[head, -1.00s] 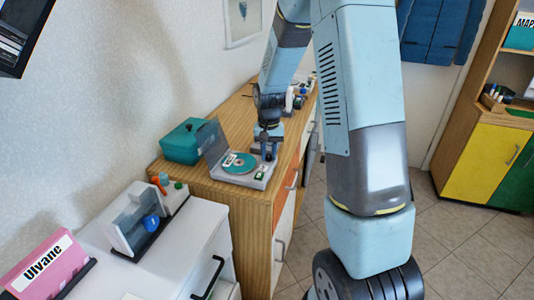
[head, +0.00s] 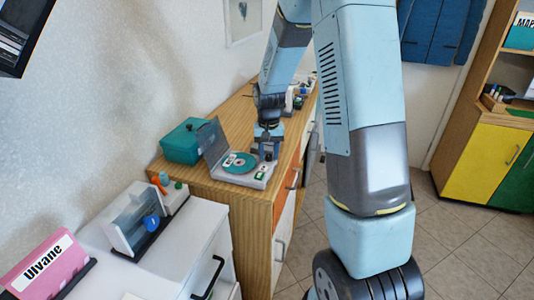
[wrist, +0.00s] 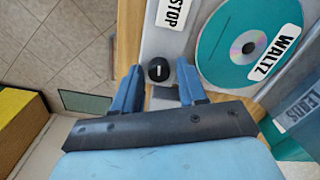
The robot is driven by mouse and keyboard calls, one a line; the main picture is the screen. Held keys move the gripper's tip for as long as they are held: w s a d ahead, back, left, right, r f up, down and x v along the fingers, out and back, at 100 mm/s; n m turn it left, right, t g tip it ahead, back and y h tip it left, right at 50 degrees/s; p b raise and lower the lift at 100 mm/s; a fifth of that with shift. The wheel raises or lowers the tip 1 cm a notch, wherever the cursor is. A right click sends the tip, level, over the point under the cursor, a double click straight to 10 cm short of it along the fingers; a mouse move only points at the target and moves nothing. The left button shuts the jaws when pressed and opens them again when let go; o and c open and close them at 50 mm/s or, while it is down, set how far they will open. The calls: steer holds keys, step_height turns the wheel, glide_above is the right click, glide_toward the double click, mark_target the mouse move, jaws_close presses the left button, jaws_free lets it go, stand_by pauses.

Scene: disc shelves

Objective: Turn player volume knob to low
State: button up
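The player (head: 243,182) is a grey, open-lidded box on the wooden cabinet. It holds a teal disc (head: 240,163), labelled WALTZ in the wrist view (wrist: 215,50). The volume knob (wrist: 158,69) is small, black and round with a white mark, at the player's edge near the STOP label (wrist: 174,14). My gripper (wrist: 159,72) is open, with one blue finger on each side of the knob. A gap shows between the knob and each finger in the wrist view; their relative height is unclear. In the head view, my gripper (head: 267,153) is over the player's right side.
A teal box (head: 183,146) stands behind the player's raised lid. A white cabinet (head: 165,270) in front holds a clear-and-blue device (head: 132,225) and a pink Ulvane box (head: 45,268). Tiled floor is open beyond the wooden cabinet's right edge.

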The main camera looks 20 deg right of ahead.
mark_target(269, 155)
steer(key=shift+o, duration=0.6)
step_height(269, 155, up, 14)
steer(key=shift+f, duration=0.15)
stand_by(0.5)
steer(key=s+r+n+t, duration=0.1)
steer(key=s+r+t, duration=0.2)
steer(key=s+r, duration=0.85)
steer(key=s+n+t, duration=0.1)
steer(key=s+t, duration=0.1)
steer(key=s, duration=1.5)
steer(key=shift+a+r+n+t, duration=0.25)
steer(key=shift+r+n+t, duration=0.05)
